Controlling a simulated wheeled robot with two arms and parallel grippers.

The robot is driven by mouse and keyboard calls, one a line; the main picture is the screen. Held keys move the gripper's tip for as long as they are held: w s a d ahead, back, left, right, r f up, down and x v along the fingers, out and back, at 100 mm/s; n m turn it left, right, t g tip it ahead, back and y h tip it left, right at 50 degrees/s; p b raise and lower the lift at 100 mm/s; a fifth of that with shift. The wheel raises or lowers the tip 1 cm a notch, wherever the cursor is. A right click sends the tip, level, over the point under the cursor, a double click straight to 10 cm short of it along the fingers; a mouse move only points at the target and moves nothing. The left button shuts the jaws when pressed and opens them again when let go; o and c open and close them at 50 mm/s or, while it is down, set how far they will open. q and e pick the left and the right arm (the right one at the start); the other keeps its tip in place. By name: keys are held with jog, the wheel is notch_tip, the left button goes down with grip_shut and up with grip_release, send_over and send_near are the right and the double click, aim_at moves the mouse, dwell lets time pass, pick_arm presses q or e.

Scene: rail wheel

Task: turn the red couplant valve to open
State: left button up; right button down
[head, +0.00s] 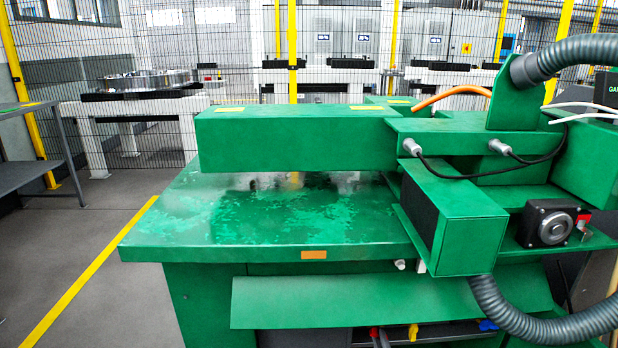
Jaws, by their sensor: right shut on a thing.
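A small red handle (374,332), which I take for the couplant valve, shows at the bottom edge under the green bench. It is partly cut off by the picture's edge, so its turn position cannot be told. Dark fingertips (384,338), which look like my right gripper's, are right at the red handle and shut on it. Most of this gripper and its arm is below the picture. My left gripper is not in view.
A yellow handle (413,332) and a blue handle (488,325) sit to the right of the red one. A green flap (350,300) overhangs them. A grey corrugated hose (530,322) curves at the lower right. A black box with a round knob (553,228) stands on a side shelf.

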jog(key=shift+f+n+b, duration=0.1)
jog(key=shift+n+b, duration=1.25)
jog(key=shift+n, duration=0.85)
jog(key=shift+n+b, duration=1.15)
jog(key=shift+n, duration=0.05)
jog(key=c, duration=0.7)
grip_release()
jog(key=shift+s, duration=0.1)
